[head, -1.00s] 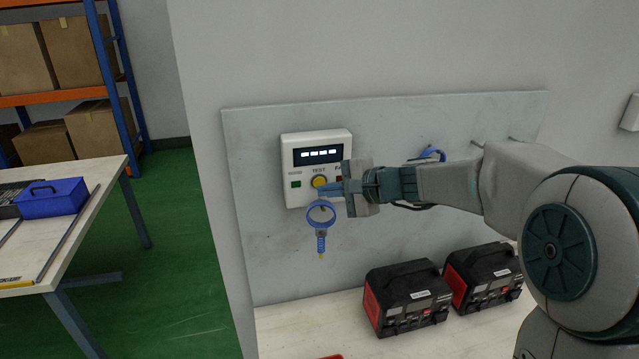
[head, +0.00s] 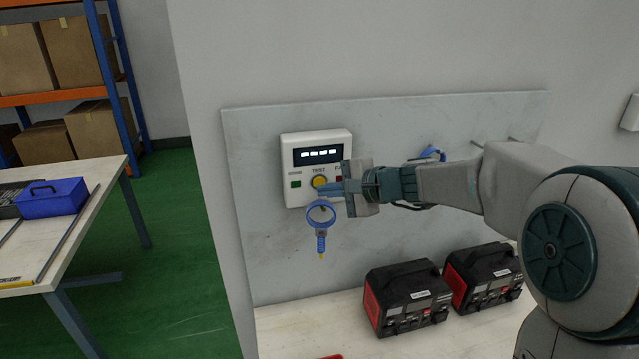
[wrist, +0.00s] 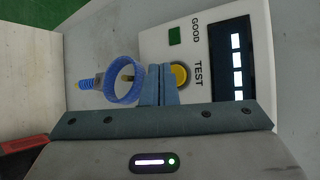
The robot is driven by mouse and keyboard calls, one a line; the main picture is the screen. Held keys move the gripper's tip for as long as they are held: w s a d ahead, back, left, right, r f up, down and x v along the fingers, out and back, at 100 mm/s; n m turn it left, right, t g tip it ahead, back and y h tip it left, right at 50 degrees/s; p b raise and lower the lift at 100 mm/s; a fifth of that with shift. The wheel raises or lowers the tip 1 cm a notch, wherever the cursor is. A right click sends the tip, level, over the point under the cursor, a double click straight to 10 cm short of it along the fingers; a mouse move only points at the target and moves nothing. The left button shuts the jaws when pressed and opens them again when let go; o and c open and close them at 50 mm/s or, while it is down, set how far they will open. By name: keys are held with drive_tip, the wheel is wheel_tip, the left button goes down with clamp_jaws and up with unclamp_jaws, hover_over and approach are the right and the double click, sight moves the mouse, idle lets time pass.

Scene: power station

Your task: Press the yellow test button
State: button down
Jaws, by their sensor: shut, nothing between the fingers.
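The yellow test button (head: 319,182) is on the front of a white panel box (head: 316,141) on the wall board, below its lit display and the word TEST. It also shows in the wrist view (wrist: 180,76), partly hidden behind my fingers. My gripper (head: 324,189) is shut and empty, its fingertips at the lower edge of the button in the head view. In the wrist view my gripper (wrist: 159,72) has its closed fingertips beside the button. I cannot tell whether they touch it. A green square (head: 296,184) marked GOOD sits left of the button; a red one at right is mostly hidden.
A blue ring-shaped tool (head: 321,243) hangs just below the box, close to my fingers. Another blue item (head: 431,154) hangs behind my arm. Two black-and-red units (head: 408,297) (head: 483,275) stand on the bench below. A blue toolbox (head: 52,196) is on the left table.

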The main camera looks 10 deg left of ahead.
drive_tip(key=shift+w, duration=0.15)
drive_tip(key=shift+w+a, duration=0.2)
drive_tip(key=shift+w, duration=0.05)
drive_tip(key=shift+w+a, duration=0.15)
drive_tip(key=shift+w, duration=0.15)
idle(0.7)
drive_tip(key=shift+s+b, duration=0.1)
drive_tip(key=shift+b, duration=0.25)
drive_tip(key=shift+s+d+b, duration=0.35)
drive_tip(key=shift+s+b, duration=0.1)
drive_tip(key=shift+s, duration=0.15)
drive_tip(key=s, duration=0.1)
drive_tip(key=s+d+b, duration=0.1)
drive_tip(key=s, duration=0.1)
drive_tip(key=s+d+b, duration=0.1)
drive_tip(key=shift+s+d, duration=0.1)
drive_tip(key=shift+s, duration=0.15)
